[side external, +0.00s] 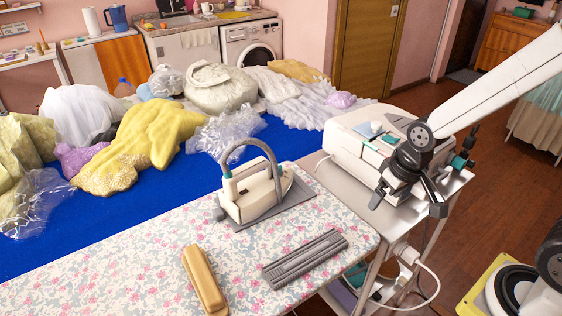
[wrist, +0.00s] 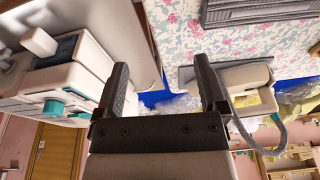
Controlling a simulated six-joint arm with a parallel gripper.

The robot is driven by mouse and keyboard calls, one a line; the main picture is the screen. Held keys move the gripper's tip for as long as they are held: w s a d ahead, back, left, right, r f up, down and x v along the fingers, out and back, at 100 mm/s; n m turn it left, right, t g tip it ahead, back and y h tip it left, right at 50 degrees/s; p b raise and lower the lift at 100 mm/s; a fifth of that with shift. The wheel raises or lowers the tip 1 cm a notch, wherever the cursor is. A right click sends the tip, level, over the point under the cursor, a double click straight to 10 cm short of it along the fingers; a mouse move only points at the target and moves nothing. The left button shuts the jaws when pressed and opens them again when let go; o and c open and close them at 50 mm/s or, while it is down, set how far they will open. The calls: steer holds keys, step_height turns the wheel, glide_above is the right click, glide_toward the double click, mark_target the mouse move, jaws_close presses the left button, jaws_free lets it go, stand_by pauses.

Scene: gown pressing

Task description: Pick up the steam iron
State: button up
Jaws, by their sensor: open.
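The steam iron (side external: 252,190) is cream with a grey curved hose or handle arching over it. It rests on a dark grey plate (side external: 285,203) on the floral ironing board (side external: 130,268). In the wrist view the iron (wrist: 246,88) shows at the right, beyond the right finger. My gripper (side external: 410,200) is over the trolley, to the right of the iron and apart from it. In the wrist view my gripper (wrist: 160,85) has its two dark fingers spread with nothing between them.
A white steam station (side external: 350,140) stands on the trolley beside my gripper. A tan block (side external: 204,280) and a grey ribbed rest (side external: 305,258) lie on the board. Behind is a blue surface (side external: 150,215) with piled garments, including a yellow one (side external: 140,145). The board's front left is clear.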

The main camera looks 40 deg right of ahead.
steer(key=w+a+r+m+y, duration=0.1)
steer(key=w+a+m, duration=0.15)
steer(key=w, duration=0.25)
steer(key=w+a+r+m+g, duration=0.1)
steer(key=w+m, duration=0.2)
steer(key=w, duration=0.2)
steer(key=w+a+r+m+y, duration=0.1)
steer(key=w+m, duration=0.2)
steer(key=w, duration=0.2)
step_height(320, 180, up, 2)
steer(key=m+g+y, duration=0.2)
steer(key=m, duration=0.5)
glide_above(254, 161)
steer(key=d, duration=0.3)
steer(key=shift+s+d, duration=0.15)
steer(key=shift+s, duration=0.2)
steer(key=shift+w+a+r+m+y, duration=0.2)
steer(key=shift+w+a+m+y, duration=0.1)
steer(key=shift+w+a, duration=0.25)
steer(key=shift+x, duration=1.35)
steer(key=shift+d+x, duration=0.2)
steer(key=shift+x, duration=2.45)
steer(key=shift+s, duration=0.15)
